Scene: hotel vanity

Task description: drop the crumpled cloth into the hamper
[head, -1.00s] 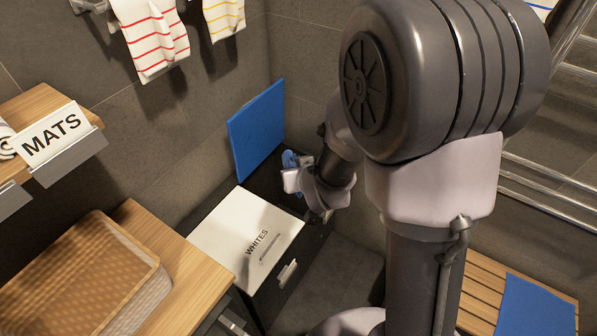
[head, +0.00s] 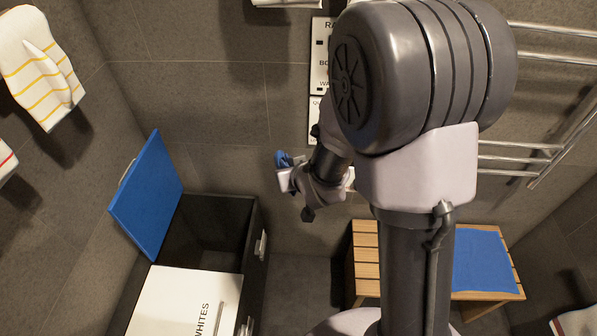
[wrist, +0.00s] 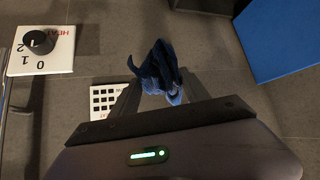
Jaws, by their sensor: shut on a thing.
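The crumpled cloth is dark blue; it shows in the wrist view (wrist: 157,73) between my fingertips, and a small part shows in the head view (head: 284,159). My gripper (wrist: 155,92) is shut on the cloth and holds it in the air. In the head view my gripper (head: 287,172) is to the right of the hamper (head: 253,240) and apart from it. The hamper is dark, with two lids. Its blue lid (head: 147,195) stands raised, with an open compartment beside it. Its white lid (head: 185,300), marked WHITES, is down.
A wooden bench (head: 366,262) with a blue mat (head: 483,262) stands at the right. Metal towel rails (head: 515,160) are on the wall above it. Striped towels (head: 40,65) hang at the left. The wrist view shows a heater dial (wrist: 39,42) on the wall.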

